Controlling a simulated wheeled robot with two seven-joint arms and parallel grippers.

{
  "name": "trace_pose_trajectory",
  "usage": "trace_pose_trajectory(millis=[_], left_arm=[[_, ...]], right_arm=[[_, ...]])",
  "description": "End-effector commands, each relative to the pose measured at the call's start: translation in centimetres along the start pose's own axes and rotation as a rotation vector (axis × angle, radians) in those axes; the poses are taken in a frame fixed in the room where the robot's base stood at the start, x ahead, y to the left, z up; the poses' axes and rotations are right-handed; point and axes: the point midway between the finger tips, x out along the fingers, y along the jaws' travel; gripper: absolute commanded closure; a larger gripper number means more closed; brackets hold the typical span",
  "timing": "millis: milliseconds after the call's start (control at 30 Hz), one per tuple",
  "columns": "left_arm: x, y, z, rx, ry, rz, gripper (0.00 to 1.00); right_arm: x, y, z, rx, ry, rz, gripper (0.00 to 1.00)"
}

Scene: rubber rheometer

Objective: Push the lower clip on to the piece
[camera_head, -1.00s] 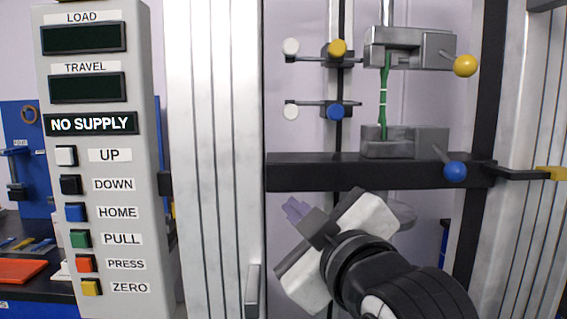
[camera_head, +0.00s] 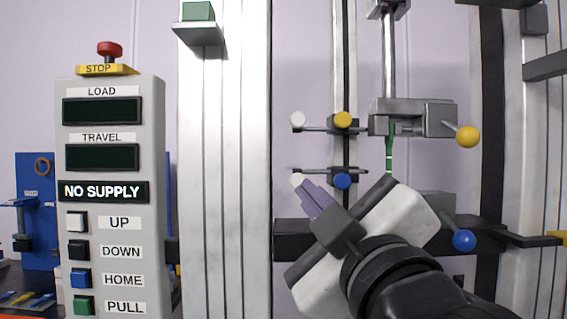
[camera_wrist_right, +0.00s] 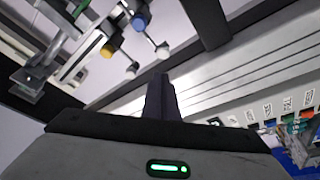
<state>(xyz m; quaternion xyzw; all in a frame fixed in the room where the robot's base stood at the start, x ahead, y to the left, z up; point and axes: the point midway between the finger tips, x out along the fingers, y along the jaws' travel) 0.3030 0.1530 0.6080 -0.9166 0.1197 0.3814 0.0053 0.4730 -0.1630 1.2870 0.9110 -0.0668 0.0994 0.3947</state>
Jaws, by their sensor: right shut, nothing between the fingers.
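The lower clip (camera_head: 322,171) is a dark arm on a thin vertical post, with a blue knob (camera_head: 342,181) and a white ball (camera_head: 298,180) at its left end. The piece (camera_head: 389,155) is a narrow green strip hanging from the upper grip; its lower part is hidden behind my right gripper. My right gripper (camera_head: 309,193) is shut and empty, its purple-grey fingertips just below and right of the white ball; I cannot tell if they touch. In the right wrist view the fingers (camera_wrist_right: 160,90) point toward the clips, with the blue knob (camera_wrist_right: 141,21) beyond. My left gripper is not in view.
The upper clip (camera_head: 322,129) has a yellow knob and white ball. The upper grip (camera_head: 412,117) has a yellow-ball handle; a blue-ball handle (camera_head: 464,240) sits lower right. A dark crossbar (camera_head: 292,240) runs behind my gripper. The control panel (camera_head: 110,180) and metal column (camera_head: 225,170) stand left.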

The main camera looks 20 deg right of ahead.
Motion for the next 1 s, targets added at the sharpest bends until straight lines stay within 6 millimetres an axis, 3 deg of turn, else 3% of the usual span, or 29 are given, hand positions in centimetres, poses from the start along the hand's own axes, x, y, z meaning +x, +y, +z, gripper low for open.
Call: trace_pose_trajectory(millis=[67, 333, 500, 700, 1000], left_arm=[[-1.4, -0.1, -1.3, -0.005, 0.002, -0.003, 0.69], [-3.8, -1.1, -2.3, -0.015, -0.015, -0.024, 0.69], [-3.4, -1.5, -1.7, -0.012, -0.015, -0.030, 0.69], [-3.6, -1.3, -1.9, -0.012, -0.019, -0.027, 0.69], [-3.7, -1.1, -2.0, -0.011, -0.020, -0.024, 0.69]], right_arm=[[0.7, 0.5, -0.4, -0.003, -0.006, -0.003, 1.00], [1.8, 0.3, -0.6, -0.004, 0.002, -0.010, 1.00], [5.4, 0.0, -0.2, -0.002, 0.002, -0.005, 1.00], [8.1, -0.1, -0.2, -0.001, 0.004, -0.005, 1.00], [9.1, -0.1, -0.2, 0.000, 0.005, -0.005, 1.00]])
